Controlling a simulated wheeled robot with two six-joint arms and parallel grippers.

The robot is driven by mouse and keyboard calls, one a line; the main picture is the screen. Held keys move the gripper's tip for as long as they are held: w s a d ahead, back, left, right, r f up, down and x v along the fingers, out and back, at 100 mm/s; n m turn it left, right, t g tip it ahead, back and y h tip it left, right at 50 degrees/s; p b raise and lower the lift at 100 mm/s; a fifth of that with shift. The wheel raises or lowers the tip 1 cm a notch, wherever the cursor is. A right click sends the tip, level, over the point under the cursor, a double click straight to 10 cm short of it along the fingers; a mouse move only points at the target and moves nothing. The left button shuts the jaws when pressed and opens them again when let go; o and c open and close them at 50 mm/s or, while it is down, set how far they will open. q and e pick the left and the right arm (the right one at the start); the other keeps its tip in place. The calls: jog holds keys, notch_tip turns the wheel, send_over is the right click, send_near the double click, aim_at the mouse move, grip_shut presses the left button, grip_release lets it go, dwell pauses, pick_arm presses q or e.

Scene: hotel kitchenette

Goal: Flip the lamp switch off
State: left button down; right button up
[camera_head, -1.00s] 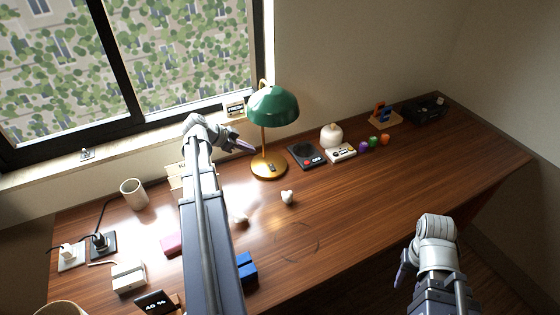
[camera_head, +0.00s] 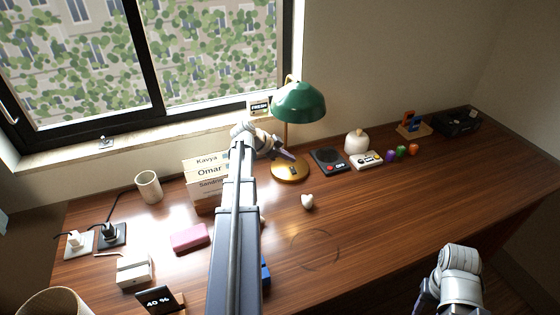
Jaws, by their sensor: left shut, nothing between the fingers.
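The desk lamp has a green dome shade (camera_head: 299,103), a thin brass stem and a round brass base (camera_head: 285,176) on the wooden desk. A small dark switch (camera_head: 293,169) shows on the base. My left gripper (camera_head: 288,155) is shut and empty. Its fingertips point right and appear just above the base, near the stem and switch; I cannot tell whether they touch. My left arm hides part of the desk in front of the lamp. My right gripper (camera_head: 424,298) is at the bottom right, away from the lamp, and its fingers are too small to judge.
The desk's right front is clear.

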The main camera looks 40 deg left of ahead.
aim_at(294, 167)
pick_arm(q)
jog(key=shift+a+f+b, duration=0.15)
jog(key=shift+f+b, duration=0.5)
jog(key=shift+f, duration=0.25)
jog(key=shift+a+f+b, duration=0.15)
jog(key=shift+f+b, duration=0.5)
jog(key=shift+f, duration=0.25)
